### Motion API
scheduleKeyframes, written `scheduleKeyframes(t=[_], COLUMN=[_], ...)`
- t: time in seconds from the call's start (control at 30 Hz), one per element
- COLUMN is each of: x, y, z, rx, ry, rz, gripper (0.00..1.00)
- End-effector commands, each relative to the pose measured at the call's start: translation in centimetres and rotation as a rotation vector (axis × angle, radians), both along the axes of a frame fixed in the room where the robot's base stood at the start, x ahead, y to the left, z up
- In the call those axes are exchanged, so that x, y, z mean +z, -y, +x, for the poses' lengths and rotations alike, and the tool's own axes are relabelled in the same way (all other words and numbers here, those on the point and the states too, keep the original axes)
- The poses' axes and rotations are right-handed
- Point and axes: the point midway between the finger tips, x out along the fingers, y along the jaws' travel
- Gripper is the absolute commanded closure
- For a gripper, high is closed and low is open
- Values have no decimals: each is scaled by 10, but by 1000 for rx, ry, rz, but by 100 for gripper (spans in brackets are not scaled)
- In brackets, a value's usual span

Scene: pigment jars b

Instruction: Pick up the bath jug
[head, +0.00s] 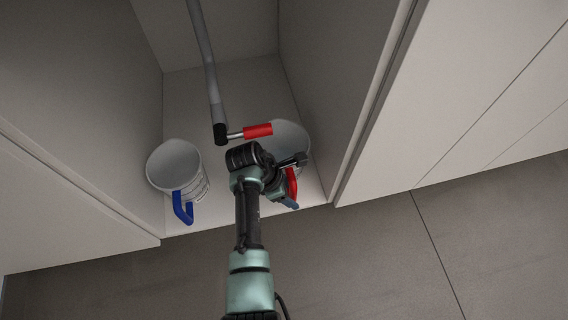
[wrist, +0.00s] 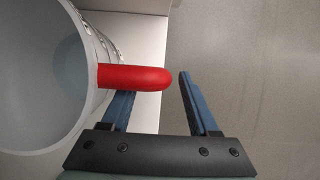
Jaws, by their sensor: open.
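A pale jug with a red handle (head: 292,184) stands at the right side of the cabinet floor, partly hidden by my arm; its body (head: 290,134) shows behind the arm. In the wrist view the jug (wrist: 35,75) fills the left side, and its red handle points right. My gripper (head: 290,203) is open at this handle. In the wrist view my gripper (wrist: 157,88) has one finger on each side of the handle's outer end; the left fingertip is hidden behind the handle. A second pale jug (head: 174,163) with a blue handle stands at the left.
A grey pipe (head: 204,60) comes down from the back and ends in a red lever (head: 258,131) just above my wrist. Cabinet walls (head: 325,80) close in on both sides. The grey tiled floor (head: 370,260) in front is clear.

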Motion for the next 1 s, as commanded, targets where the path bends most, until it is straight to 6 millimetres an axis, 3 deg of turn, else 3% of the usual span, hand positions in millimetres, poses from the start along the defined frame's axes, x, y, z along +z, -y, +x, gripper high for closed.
scheduleKeyframes(t=[0.1,0.47,0.8,1.0], x=[-12,-11,-11,-11], y=[2,3,3,3], z=[0,1,1,1], rx=[1,1,1,1], ry=[0,0,0,0], rz=[0,-1,0,0], gripper=[39,41,100,100])
